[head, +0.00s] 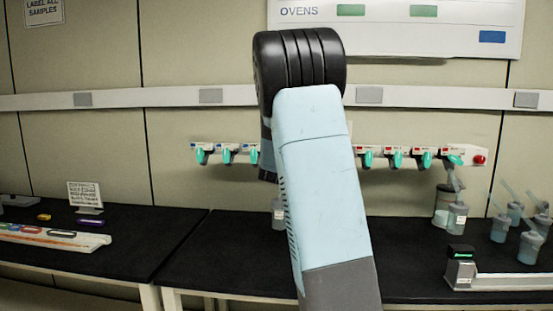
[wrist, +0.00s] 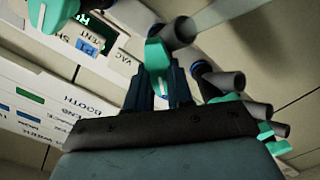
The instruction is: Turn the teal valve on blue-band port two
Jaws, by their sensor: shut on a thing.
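In the wrist view, my gripper (wrist: 158,85) has its two dark blue fingers on either side of a teal valve handle (wrist: 157,58) and is shut on it. A grey tube stub (wrist: 181,31) stands beside this handle. A label with a blue patch (wrist: 88,47) and the words VENT and VAC is at its upper left; the port number is not readable. In the head view, the white manifold rail (head: 483,176) carries a row of teal valves, including one at the left (head: 228,157). My arm hides the gripper and the middle ports there.
Neighbouring teal valves sit close by on both sides, at the left (wrist: 55,12) and at the right (wrist: 222,98) with grey stubs. Flasks (head: 457,217) hang or stand below the rail's right end. The black bench (head: 230,245) is mostly clear under the rail's left end.

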